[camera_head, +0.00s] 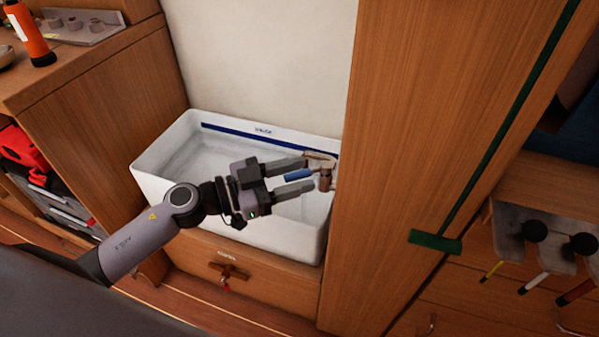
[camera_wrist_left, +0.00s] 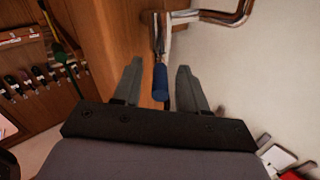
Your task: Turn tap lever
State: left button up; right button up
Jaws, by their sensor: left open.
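The tap (camera_head: 325,179) is brassy metal and stands at the right end of a white sink. Its blue lever (camera_head: 297,175) points left. My left gripper (camera_head: 308,174) is open over the sink, with the blue lever between its two fingers. In the left wrist view the lever (camera_wrist_left: 160,82) lies between the open fingers (camera_wrist_left: 159,66), with a gap on each side. The tap's shiny bent pipe (camera_wrist_left: 222,16) shows beyond the fingertips. My right gripper is not in view.
The white sink (camera_head: 228,232) stands between a wooden cabinet at left and a tall wooden panel (camera_head: 390,150) close right of the tap. An orange bottle (camera_head: 30,32) stands on the left counter.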

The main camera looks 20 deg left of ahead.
pick_arm(q)
jog(key=shift+w+d, duration=0.35)
jog(key=shift+d, duration=0.05)
grip_shut()
